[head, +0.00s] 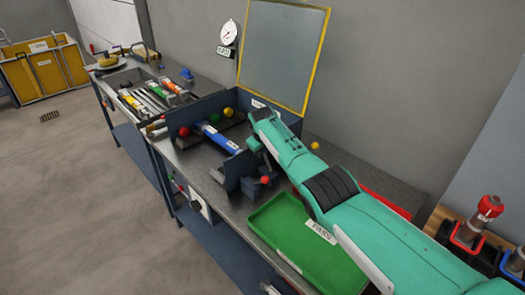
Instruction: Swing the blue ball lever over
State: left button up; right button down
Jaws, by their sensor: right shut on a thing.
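My right arm comes in from the lower right, and its gripper (262,155) is low over the bench, beside the dark blue bracket of the fixture (238,168). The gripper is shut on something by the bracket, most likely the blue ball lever. The fingers and the arm hide the ball, and no blue ball shows elsewhere. A blue cylinder (220,139) with a white label lies tilted in the fixture, left of the gripper. My left gripper is not in view.
A green tray (284,232) lies in front. A yellow-framed panel (283,55) stands behind. Tools fill the bench's far left.

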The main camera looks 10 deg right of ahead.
jog(key=c, duration=1.2)
grip_release()
jog(key=shift+f, duration=0.1)
jog(key=shift+p+v, duration=0.5)
jog(key=shift+v, duration=0.45)
jog(key=b+v, duration=0.1)
jog(key=v, duration=1)
jog(key=shift+a+r, duration=0.1)
jog(key=shift+r, duration=0.35)
